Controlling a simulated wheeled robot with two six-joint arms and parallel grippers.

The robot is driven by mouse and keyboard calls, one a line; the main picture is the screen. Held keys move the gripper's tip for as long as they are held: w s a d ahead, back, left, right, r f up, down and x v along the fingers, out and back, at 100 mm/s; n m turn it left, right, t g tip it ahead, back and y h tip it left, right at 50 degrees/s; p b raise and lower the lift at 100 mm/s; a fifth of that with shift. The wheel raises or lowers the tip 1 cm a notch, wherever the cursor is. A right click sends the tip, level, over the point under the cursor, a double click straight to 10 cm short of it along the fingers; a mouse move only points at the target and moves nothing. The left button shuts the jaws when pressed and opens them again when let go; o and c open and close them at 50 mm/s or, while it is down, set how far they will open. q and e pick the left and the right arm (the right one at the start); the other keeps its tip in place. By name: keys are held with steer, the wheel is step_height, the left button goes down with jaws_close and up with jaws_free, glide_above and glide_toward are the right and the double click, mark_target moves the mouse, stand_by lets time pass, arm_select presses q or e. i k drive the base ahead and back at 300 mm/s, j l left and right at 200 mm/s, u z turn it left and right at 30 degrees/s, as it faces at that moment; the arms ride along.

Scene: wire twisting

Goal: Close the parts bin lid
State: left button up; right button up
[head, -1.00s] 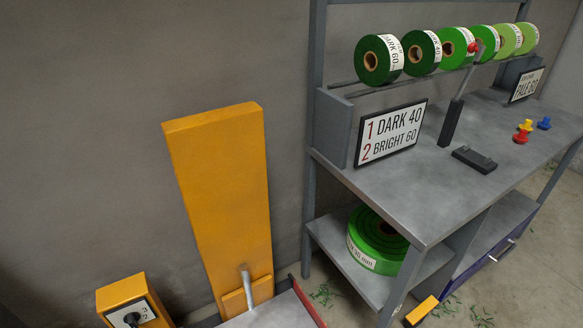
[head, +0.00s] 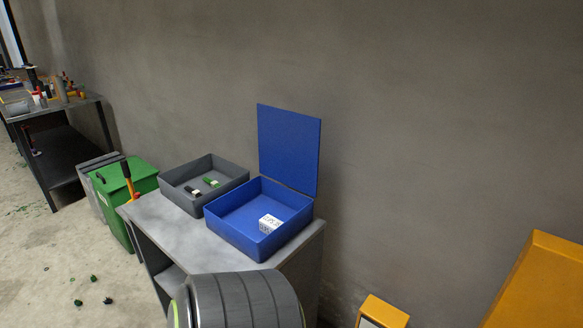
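The blue parts bin (head: 232,233) stands on a grey bench in the head view. Its blue lid (head: 289,148) is hinged at the back and stands open, nearly upright near the wall. A small white box with dark print (head: 269,223) lies inside the bin. Neither of my grippers shows in the head view.
A grey tray (head: 172,193) with a few small green and dark pieces sits left of the bin. A grey ribbed cylinder (head: 245,300) stands in front of the bench. A green bin (head: 140,178) is left of the bench. Yellow parts (head: 540,285) are at lower right.

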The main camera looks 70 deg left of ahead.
mark_target(289, 141)
steer(key=u, duration=2.5)
steer(key=j+z, duration=0.1)
steer(key=z, duration=0.35)
steer(key=i+j+z, duration=0.25)
steer(key=j, duration=0.35)
steer(key=j+z, duration=0.25)
steer(key=j, duration=0.3)
steer(key=i+j+z, duration=0.1)
steer(key=j+z, duration=0.15)
steer(key=j, duration=0.4)
